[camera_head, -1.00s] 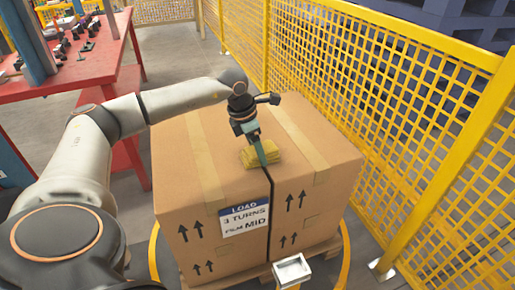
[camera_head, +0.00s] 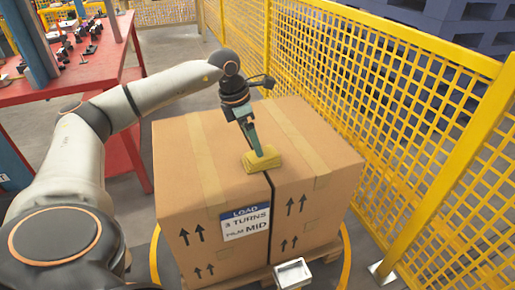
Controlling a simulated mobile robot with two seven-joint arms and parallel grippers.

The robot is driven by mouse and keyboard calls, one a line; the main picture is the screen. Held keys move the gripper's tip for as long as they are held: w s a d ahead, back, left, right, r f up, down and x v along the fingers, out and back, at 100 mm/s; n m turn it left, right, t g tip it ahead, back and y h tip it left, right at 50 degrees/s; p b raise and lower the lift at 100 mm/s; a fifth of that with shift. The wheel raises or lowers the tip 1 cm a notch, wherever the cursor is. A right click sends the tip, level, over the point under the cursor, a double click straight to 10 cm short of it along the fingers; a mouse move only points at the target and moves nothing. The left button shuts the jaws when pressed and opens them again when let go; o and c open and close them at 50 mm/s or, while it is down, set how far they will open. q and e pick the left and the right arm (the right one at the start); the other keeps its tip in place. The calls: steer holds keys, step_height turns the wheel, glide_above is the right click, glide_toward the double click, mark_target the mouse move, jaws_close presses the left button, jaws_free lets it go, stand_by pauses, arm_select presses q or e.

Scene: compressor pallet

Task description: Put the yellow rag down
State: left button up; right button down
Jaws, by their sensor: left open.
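The yellow rag (camera_head: 263,160) lies folded on top of the cardboard boxes (camera_head: 205,170), near the front edge by the dark gap between them. My left gripper (camera_head: 256,150) points down over the rag, with its fingertips at or just above the cloth. It is open, though the narrow view of the fingers hides the gap between them. I cannot tell whether the fingertips touch the rag. My right gripper is not in view.
The boxes stand on a wooden pallet (camera_head: 257,277) with a printed load label (camera_head: 245,222) in front. A yellow mesh fence (camera_head: 400,110) runs close along the right. A red table (camera_head: 85,75) with small parts stands at the back left. The box tops around the rag are clear.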

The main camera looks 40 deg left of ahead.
arm_select(q)
steer(key=v, duration=0.6)
steer(key=shift+r+p, duration=0.3)
steer(key=shift+p, duration=0.15)
steer(key=shift+s, duration=0.1)
